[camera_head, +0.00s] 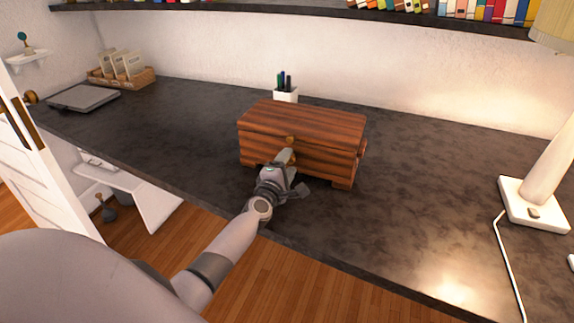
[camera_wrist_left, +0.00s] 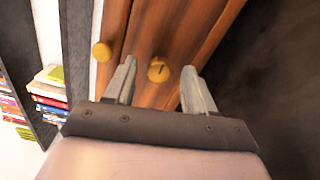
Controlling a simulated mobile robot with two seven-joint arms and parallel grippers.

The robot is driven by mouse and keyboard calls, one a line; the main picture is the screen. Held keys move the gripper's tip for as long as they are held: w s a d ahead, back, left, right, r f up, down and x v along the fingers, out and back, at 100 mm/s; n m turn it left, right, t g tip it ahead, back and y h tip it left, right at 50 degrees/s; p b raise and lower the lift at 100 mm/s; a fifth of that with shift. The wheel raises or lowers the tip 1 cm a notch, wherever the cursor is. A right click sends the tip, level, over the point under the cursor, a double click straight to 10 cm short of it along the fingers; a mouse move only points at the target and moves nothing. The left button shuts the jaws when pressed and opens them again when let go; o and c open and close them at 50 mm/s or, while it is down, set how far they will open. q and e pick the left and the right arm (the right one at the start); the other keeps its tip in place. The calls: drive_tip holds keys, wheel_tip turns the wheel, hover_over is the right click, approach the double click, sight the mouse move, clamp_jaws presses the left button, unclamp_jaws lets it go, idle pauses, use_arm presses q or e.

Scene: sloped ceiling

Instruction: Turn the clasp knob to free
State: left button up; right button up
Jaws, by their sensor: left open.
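A reddish-brown wooden chest (camera_head: 303,122) stands shut on the dark desk. My left gripper (camera_head: 287,156) is at the middle of its front face, reaching in from the desk's front edge. In the left wrist view its two fingers are open. A round brass knob with a dark mark (camera_wrist_left: 158,70), which looks like the clasp knob, lies between the fingertips with a gap on each side. A second brass knob (camera_wrist_left: 102,51) is beyond the left finger, toward the lid. In the head view a brass knob (camera_head: 291,140) shows just above the gripper. My right gripper is not in view.
A pen cup (camera_head: 286,94) stands behind the chest. A white lamp (camera_head: 535,200) with a cord is at the right. A closed grey laptop-like slab (camera_head: 84,98) and a wooden card tray (camera_head: 122,78) are at the far left. The desk around the chest is clear.

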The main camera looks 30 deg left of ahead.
use_arm(q)
drive_tip(key=p+v, duration=0.1)
drive_tip(key=v, duration=0.4)
drive_tip(key=shift+s+p, duration=0.2)
drive_tip(key=shift+p, duration=0.1)
drive_tip(key=shift+v, duration=0.9)
